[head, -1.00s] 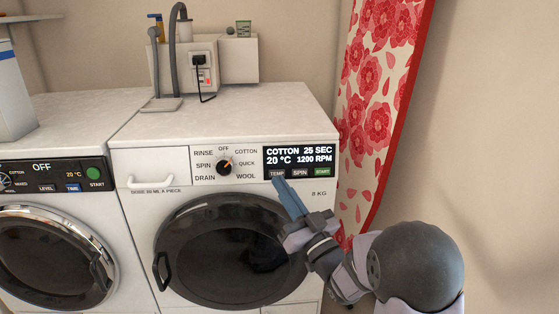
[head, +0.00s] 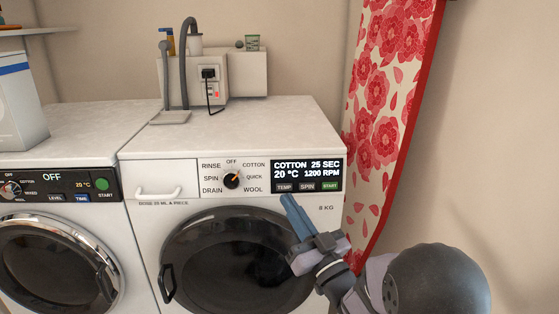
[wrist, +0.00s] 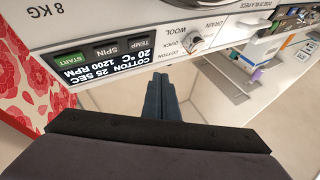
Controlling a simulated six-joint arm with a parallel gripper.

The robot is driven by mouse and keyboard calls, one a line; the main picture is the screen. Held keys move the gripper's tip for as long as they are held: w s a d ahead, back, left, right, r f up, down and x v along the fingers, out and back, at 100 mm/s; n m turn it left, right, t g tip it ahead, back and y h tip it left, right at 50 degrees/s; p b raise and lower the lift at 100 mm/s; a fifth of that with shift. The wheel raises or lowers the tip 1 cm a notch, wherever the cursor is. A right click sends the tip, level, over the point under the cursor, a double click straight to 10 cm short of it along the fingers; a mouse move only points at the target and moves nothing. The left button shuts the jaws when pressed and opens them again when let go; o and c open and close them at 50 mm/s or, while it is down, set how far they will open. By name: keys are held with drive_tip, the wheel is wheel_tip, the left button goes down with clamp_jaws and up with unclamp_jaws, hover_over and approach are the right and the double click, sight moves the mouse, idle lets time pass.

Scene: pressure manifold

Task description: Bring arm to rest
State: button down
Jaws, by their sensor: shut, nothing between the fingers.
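My gripper (head: 291,207) is shut and empty. It is in front of the right washing machine (head: 225,215), below the machine's lit display (head: 307,171) and in front of the upper right of its dark round door (head: 215,255). The display reads COTTON, 25 SEC, 20 °C, 1200 RPM. In the wrist view the shut blue fingers (wrist: 160,97) show against a pale background, near the display (wrist: 105,70), with nothing between them. My arm comes in from the lower right of the head view.
A second washer (head: 60,230) stands at left, its display reading OFF. A white dispenser unit with a plug and hose (head: 215,75) is behind the washer tops. A red floral ironing board (head: 385,120) leans at right, close to my arm. A white box (head: 20,105) stands on the left washer.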

drive_tip(key=w+d+f+m+g+h+p, duration=0.2)
drive_tip(key=d+f+g+h, duration=0.2)
drive_tip(key=f+h, duration=0.3)
drive_tip(key=s+d+f+m+g+h+p, duration=0.1)
drive_tip(key=s+d+f+g+h, duration=0.25)
drive_tip(key=s+f+g, duration=0.5)
drive_tip(key=s+d+f+m+g+p, duration=0.1)
drive_tip(key=s+f+g, duration=0.25)
drive_tip(key=s, duration=0.75)
drive_tip(key=s+f+g+p, duration=0.2)
drive_tip(key=s+g, duration=0.2)
drive_tip(key=s, duration=0.7)
wheel_tip(320, 180, up, 38)
drive_tip(key=p, duration=3.7)
drive_tip(key=shift+w, duration=0.15)
drive_tip(key=shift+d, duration=0.1)
